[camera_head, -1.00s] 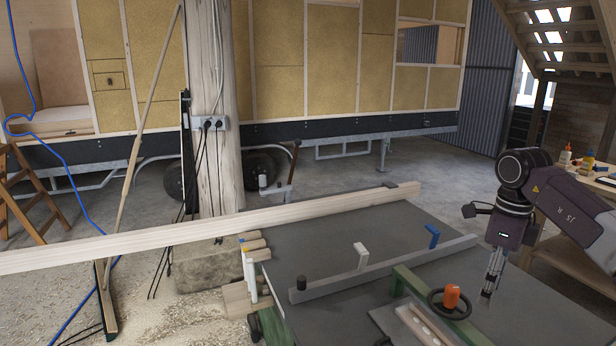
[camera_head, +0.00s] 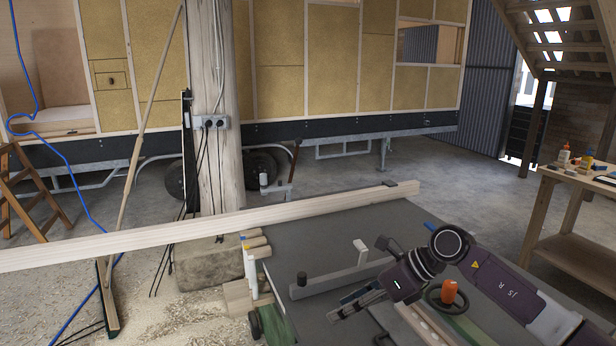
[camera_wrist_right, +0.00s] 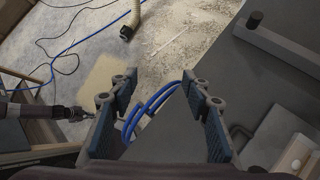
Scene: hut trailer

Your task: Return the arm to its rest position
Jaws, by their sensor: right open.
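My right arm reaches in from the lower right in the head view. Its gripper (camera_head: 338,312) points left and slightly down, over the grey machine table. In the right wrist view the two dark, ribbed fingers of this gripper (camera_wrist_right: 160,108) stand well apart with no object gripped. Blue loops (camera_wrist_right: 150,108) show between the fingers; I cannot tell how far beyond them they lie. My left gripper is not seen in the head view.
The grey machine table (camera_head: 310,240) carries a long fence bar (camera_head: 340,278), a handwheel with orange knob (camera_head: 449,291) and a white block (camera_head: 361,250). A long timber beam (camera_head: 210,229) crosses behind. A workbench (camera_head: 575,190) stands right. Sawdust covers the floor at left.

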